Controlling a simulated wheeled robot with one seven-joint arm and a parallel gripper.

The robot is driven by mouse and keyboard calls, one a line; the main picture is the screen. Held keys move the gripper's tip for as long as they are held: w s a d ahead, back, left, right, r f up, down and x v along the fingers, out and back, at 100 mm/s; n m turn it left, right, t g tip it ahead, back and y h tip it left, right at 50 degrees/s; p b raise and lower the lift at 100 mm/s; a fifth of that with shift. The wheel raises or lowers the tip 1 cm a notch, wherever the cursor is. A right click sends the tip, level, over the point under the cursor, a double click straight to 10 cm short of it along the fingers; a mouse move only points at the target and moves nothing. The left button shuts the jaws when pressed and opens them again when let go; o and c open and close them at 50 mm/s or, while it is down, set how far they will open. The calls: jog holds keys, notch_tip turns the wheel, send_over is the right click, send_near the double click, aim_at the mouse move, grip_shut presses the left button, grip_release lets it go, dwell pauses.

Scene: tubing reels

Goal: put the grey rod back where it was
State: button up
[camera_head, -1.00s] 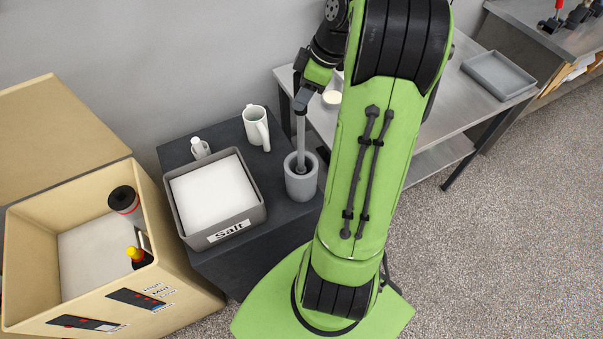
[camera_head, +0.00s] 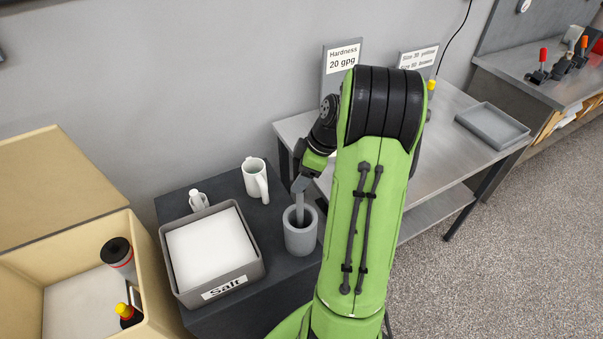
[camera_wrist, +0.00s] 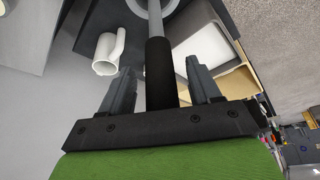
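The grey rod (camera_head: 300,208) stands upright in the grey cylindrical holder (camera_head: 301,240) on the dark cabinet; its lower end is hidden inside. In the wrist view the rod (camera_wrist: 155,22) has a black handle (camera_wrist: 160,72) that reaches back between my fingers. My gripper (camera_wrist: 160,82) is around the handle, with a narrow gap showing on each side, so it looks open. In the head view my gripper (camera_head: 300,184) is just above the holder. The holder's rim (camera_wrist: 176,10) shows at the top of the wrist view.
A white mug (camera_head: 254,180) stands behind and left of the holder. A salt tray (camera_head: 212,285) and a small white bottle (camera_head: 198,201) are further left. An open cardboard box (camera_head: 135,262) is at far left. A metal table (camera_head: 420,180) is to the right.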

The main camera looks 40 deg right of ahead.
jog(key=shift+r, duration=0.1)
jog(key=shift+r+p, duration=0.3)
jog(key=shift+p, duration=0.05)
jog(key=p+v, duration=0.2)
jog(key=v, duration=0.9)
jog(key=w+a+r+m, duration=0.1)
jog(key=a+r, duration=0.3)
jog(key=a, duration=0.3)
jog(key=s+a+r+m+h, duration=0.2)
jog(key=a+r, duration=0.1)
jog(key=a, duration=0.9)
jog(key=s+a+f+m+t+b, duration=0.2)
jog(key=s+a+f+m+b, duration=0.2)
jog(key=s, duration=0.7)
jog(key=shift+a+f+m+h, duration=0.35)
jog(key=shift+a+f, duration=0.6)
jog(key=shift+a, duration=0.55)
